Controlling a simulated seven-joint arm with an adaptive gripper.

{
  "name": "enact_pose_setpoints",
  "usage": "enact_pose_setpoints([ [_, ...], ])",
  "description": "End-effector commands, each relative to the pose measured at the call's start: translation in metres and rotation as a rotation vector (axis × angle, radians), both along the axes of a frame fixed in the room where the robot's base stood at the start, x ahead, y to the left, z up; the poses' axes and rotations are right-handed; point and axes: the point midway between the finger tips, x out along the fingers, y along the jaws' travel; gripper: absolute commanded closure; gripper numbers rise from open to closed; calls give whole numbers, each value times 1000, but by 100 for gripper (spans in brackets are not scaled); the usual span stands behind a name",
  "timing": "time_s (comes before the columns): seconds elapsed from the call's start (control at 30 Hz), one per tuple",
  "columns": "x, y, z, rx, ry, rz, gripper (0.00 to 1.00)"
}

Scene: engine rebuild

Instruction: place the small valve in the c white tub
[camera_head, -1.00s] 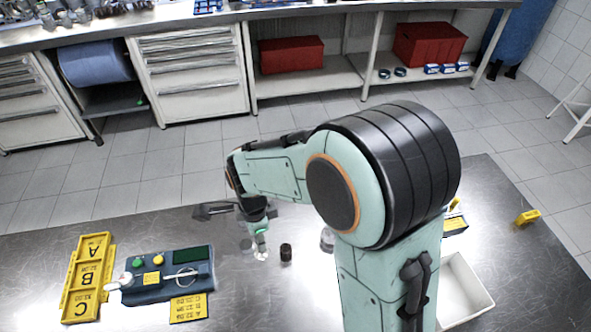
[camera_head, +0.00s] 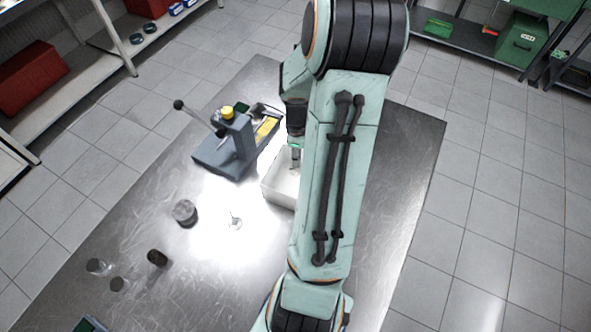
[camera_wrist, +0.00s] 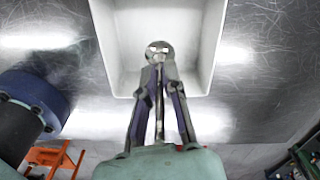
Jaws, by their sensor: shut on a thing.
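The white tub (camera_head: 272,190) stands on the metal table, partly hidden behind my arm in the head view. In the wrist view its wall (camera_wrist: 216,45) surrounds the area ahead of my fingers. My gripper (camera_wrist: 159,76) is shut on the small valve (camera_wrist: 158,49), whose round metal head shows beyond the fingertips, against the tub's inside. In the head view my gripper (camera_head: 294,160) hangs over the tub; the valve is hard to make out there. I cannot tell how high the valve is above the tub's floor.
A grey lever press (camera_head: 238,145) with a yellow knob stands left of the tub. A grey cylinder (camera_head: 184,212), a small metal part (camera_head: 235,222), and a dark cylinder (camera_head: 157,258) are on the table further left. The table's right side is bare.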

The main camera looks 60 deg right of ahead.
Motion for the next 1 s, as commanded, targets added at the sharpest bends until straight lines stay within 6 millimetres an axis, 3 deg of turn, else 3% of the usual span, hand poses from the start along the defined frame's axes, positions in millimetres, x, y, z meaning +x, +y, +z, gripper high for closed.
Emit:
enact_pose_setpoints([
  [0.1,-1,1,-22,6,0,-3,100],
  [0.43,-1,1,-65,5,1,-2,100],
  [0.83,0,0,-71,2,0,0,100],
  [0.93,0,0,-71,1,-1,0,68],
  [1.0,0,0,-71,1,-1,0,67],
])
